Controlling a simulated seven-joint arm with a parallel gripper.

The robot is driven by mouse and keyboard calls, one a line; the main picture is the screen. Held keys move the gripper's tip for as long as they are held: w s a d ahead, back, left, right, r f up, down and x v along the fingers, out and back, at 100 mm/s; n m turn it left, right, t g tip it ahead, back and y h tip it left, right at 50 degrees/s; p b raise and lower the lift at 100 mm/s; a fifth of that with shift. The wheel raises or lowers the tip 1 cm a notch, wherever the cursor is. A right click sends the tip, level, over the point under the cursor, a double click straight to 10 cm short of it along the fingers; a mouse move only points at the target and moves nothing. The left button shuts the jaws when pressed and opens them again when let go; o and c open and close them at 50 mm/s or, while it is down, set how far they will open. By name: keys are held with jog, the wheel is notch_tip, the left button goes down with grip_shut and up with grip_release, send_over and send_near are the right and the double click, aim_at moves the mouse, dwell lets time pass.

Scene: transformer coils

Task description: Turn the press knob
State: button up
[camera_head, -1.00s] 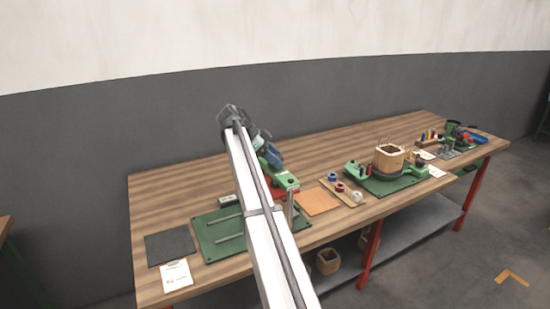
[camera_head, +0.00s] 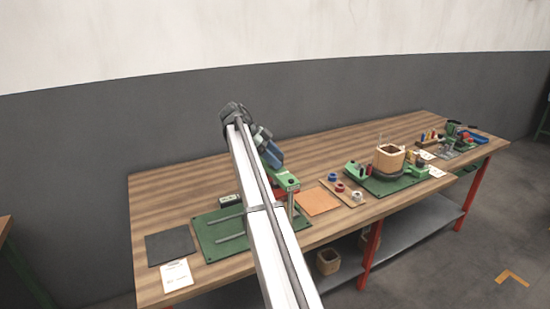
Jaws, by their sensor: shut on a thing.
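The press stands on a green base plate (camera_head: 215,245) with two grey rails, at the left part of the bench. Its green head (camera_head: 288,182) sits on a bright metal post (camera_head: 290,205), with a bit of red showing beside my arm. My white arm link crosses in front and hides much of the press. My gripper (camera_head: 273,162) is at the far side of the press head, below the blue wrist part. Its fingers are too small and covered to make out. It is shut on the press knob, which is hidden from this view.
A dark mat (camera_head: 170,247) and a paper sheet (camera_head: 176,275) lie left of the press. An orange mat (camera_head: 317,201) and a tray of spools (camera_head: 345,192) lie to the right, then a wooden-sided coil former (camera_head: 389,160). The back left of the bench is clear.

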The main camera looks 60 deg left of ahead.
jog(key=shift+w+d, duration=0.2)
jog(key=o, duration=0.8)
jog(key=shift+o, duration=1)
jog(key=shift+a, duration=0.1)
jog(key=shift+s, duration=0.1)
